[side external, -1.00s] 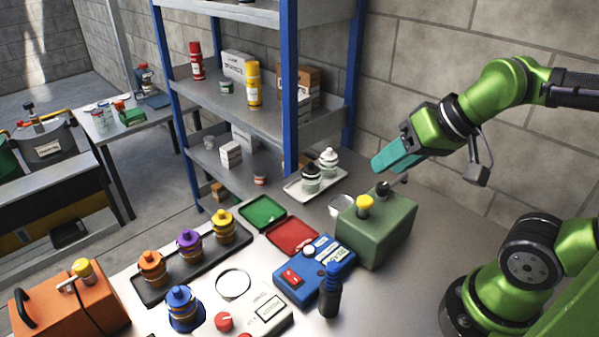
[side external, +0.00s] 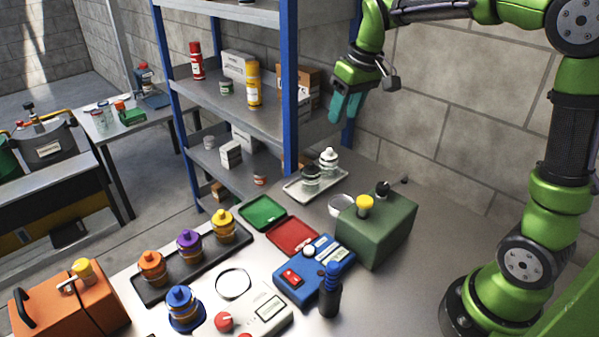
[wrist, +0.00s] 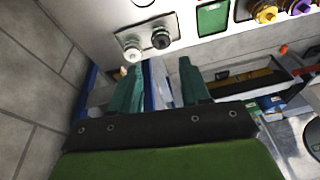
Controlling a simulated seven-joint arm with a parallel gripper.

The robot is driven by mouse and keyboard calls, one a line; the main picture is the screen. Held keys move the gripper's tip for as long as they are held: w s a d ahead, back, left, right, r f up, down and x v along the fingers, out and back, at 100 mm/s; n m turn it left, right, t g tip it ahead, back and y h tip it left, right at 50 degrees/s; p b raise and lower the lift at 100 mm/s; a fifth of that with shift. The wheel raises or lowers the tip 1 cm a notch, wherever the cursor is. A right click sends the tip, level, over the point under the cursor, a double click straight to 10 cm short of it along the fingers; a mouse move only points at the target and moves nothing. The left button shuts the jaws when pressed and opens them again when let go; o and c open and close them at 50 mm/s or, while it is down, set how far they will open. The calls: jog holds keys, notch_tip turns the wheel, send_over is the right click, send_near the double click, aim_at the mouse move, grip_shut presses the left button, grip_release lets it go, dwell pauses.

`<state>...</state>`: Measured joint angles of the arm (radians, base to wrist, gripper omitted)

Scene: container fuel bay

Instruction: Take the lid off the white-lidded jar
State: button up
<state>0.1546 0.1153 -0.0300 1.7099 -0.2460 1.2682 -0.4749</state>
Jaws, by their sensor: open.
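The white-lidded jar (side external: 329,161) stands upright on a pale tray (side external: 318,192) at the back of the bench, with its lid on. It also shows in the wrist view (wrist: 132,48), beyond the left fingertip. A black-lidded jar (side external: 311,178) stands close beside it on the same tray, and it also shows in the wrist view (wrist: 161,38). My gripper (side external: 344,118) is open and empty, teal fingers pointing down, above and slightly right of the white-lidded jar. In the wrist view both fingers (wrist: 162,75) are apart with nothing between them.
A blue-posted shelf rack (side external: 291,90) stands close left of my gripper. A white bowl (side external: 341,206) and a green box (side external: 378,232) with yellow and black caps are in front of the tray's right. Green (side external: 262,212) and red (side external: 292,236) trays lie nearer. The block wall is behind.

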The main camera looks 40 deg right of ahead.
aim_at(330, 149)
jog(key=w+d+n+g, duration=0.3)
jog(key=w+d+n, duration=0.5)
jog(key=w+n, duration=0.25)
jog(key=shift+h, duration=0.3)
notch_tip(330, 149, down, 17)
jog(key=shift+f, duration=0.1)
jog(key=shift+c, duration=0.4)
grip_shut()
